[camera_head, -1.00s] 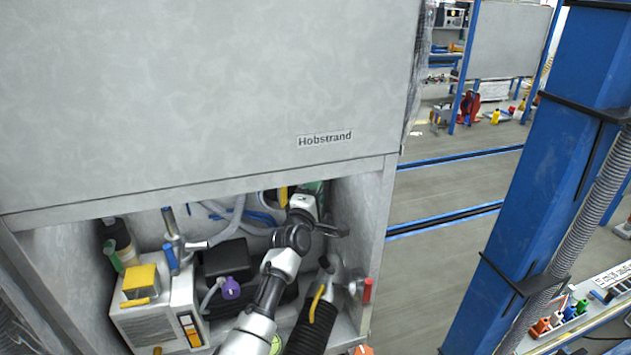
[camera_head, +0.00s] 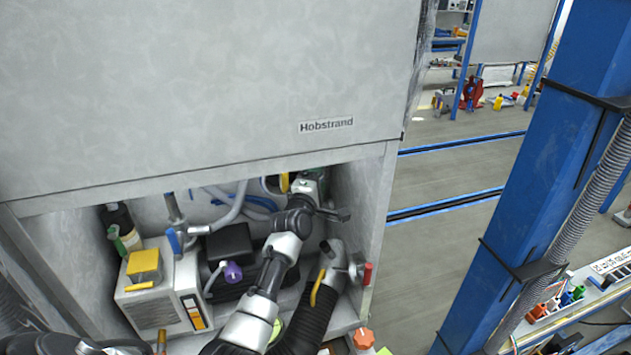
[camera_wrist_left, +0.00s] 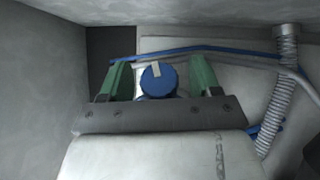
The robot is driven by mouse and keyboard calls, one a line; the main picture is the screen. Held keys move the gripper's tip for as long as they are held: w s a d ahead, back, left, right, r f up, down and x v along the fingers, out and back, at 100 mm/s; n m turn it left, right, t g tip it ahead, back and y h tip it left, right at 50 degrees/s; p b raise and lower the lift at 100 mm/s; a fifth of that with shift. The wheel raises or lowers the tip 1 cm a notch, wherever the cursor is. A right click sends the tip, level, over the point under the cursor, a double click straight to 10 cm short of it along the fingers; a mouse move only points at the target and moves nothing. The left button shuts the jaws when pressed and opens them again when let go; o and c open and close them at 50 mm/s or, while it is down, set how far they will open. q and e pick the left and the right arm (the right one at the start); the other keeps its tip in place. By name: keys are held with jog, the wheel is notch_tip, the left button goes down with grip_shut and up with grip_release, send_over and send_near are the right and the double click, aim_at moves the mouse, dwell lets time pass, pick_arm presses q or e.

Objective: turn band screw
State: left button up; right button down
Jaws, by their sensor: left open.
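My left gripper (camera_head: 312,181) reaches into the back right of the open compartment under the grey panel. In the left wrist view its green fingers (camera_wrist_left: 158,68) are apart. A round blue knob (camera_wrist_left: 159,79) with a pale stripe shows between them, with a gap visible on each side. I cannot tell how deep the knob lies between the fingers, nor whether it is the band screw. The knob is not visible in the head view. No right gripper is in view.
The compartment's right wall (camera_head: 358,215) is close beside my gripper. A black ribbed hose (camera_head: 306,318), a red-handled valve (camera_head: 366,273) and a white box with a yellow top (camera_head: 145,268) crowd the space. A grey ribbed hose (camera_wrist_left: 283,85) is at right in the wrist view.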

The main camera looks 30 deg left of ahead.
pick_arm(q)
jog(key=b+v, duration=0.1)
jog(key=v, duration=1)
jog(key=shift+b, duration=0.4)
pick_arm(e)
jog(key=shift+f, duration=0.9)
pick_arm(q)
jog(key=shift+w, duration=0.1)
